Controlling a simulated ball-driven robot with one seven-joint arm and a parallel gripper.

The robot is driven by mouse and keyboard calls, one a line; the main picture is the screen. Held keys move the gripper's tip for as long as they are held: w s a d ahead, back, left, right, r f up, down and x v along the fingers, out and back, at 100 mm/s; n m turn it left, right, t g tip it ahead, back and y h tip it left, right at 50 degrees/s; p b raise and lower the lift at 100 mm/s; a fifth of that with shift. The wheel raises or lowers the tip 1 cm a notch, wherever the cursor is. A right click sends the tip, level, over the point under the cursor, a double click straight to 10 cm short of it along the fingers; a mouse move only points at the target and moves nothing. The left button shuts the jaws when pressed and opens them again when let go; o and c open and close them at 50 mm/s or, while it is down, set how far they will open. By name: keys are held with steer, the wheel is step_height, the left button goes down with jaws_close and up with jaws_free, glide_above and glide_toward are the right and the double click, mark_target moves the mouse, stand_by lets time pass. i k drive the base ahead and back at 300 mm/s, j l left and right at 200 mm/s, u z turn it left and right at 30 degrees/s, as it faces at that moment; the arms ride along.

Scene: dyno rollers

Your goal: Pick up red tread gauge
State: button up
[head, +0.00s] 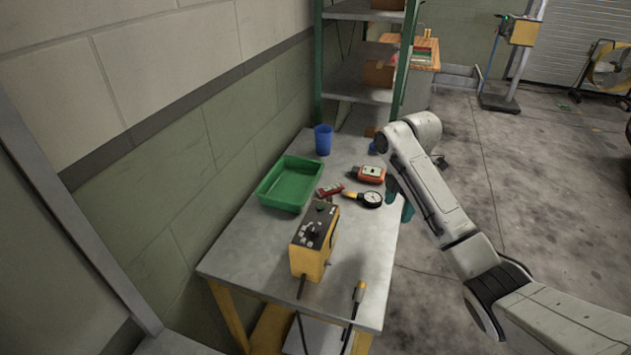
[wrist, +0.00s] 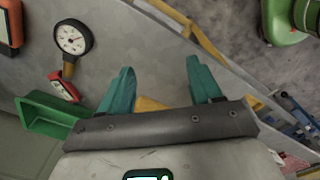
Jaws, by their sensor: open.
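The small red gauge (head: 330,189) lies on the grey table, just right of the green tray. In the wrist view the red gauge (wrist: 63,88) is at the left, near the tray's edge and below the dial gauge. My gripper (wrist: 160,82) has two teal fingers spread wide, with nothing held between them. It is well to the right of the red gauge in the wrist view. In the head view my arm hides most of the gripper, and only bits of teal show at the table's right edge.
The green tray (head: 271,199), dial gauge (head: 372,198), orange-red device (head: 369,174) and yellow control box (head: 312,252) stand close around the red gauge. A blue cup (head: 323,139) is behind. A cable with a yellow-tipped handle (head: 358,292) lies at the front. The wall borders the table's left.

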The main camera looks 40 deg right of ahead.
mark_target(335, 188)
steer(key=i, duration=0.85)
